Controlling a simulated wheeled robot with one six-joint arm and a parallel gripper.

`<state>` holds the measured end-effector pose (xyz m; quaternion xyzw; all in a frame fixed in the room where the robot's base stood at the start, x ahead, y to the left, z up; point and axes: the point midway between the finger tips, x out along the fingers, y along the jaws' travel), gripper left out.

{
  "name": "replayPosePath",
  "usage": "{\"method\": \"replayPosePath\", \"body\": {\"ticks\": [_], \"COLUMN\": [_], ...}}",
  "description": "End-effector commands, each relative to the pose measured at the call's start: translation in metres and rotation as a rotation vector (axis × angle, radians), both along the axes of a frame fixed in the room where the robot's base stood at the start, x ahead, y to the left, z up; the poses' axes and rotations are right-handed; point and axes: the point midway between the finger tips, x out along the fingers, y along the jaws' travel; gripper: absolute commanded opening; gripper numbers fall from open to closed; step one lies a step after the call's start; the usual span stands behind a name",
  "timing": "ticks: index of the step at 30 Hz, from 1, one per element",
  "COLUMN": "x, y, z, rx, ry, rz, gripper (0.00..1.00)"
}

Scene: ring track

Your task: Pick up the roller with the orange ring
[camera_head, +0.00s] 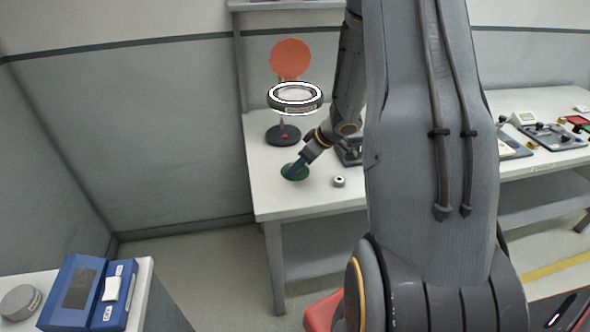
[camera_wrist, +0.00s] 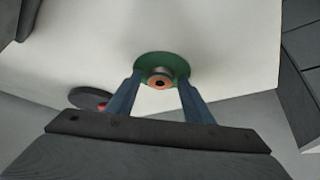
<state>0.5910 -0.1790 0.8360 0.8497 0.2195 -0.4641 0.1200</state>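The roller with the orange ring (camera_wrist: 160,82) stands on a round green pad (camera_wrist: 150,62) in the wrist view; its orange end with a dark centre hole faces the camera. My gripper (camera_wrist: 159,78) is open, with one blue finger on each side of the roller. Green shows between the roller and the fingers, so they seem apart from it. In the head view my gripper (camera_head: 293,172) points down at the green pad (camera_head: 302,174) on the white table (camera_head: 290,207); the roller there is hidden or too small to tell.
A second small grey roller (camera_head: 338,181) stands right of the pad. A magnifier lamp (camera_head: 295,97) with a dark base (camera_head: 282,135) stands behind, near my wrist. An orange disc (camera_head: 290,59) rises behind it.

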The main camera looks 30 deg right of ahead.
Motion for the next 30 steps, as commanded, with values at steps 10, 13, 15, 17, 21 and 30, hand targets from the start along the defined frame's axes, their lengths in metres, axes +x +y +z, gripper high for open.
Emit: {"method": "replayPosePath", "body": {"ticks": [10,13,15,17,21,30], "x": [0.000,0.000,0.000,0.000,0.000,0.000], "y": [0.000,0.000,0.000,0.000,0.000,0.002], "z": [0.000,0.000,0.001,0.002,0.006,0.022], "rx": [0.000,0.000,0.000,0.000,0.001,0.001], "ry": [0.000,0.000,0.000,0.000,0.000,0.000], "rz": [0.000,0.000,0.000,0.000,0.001,0.003], "gripper": [0.02,0.02,0.02,0.02,0.02,0.02]}}
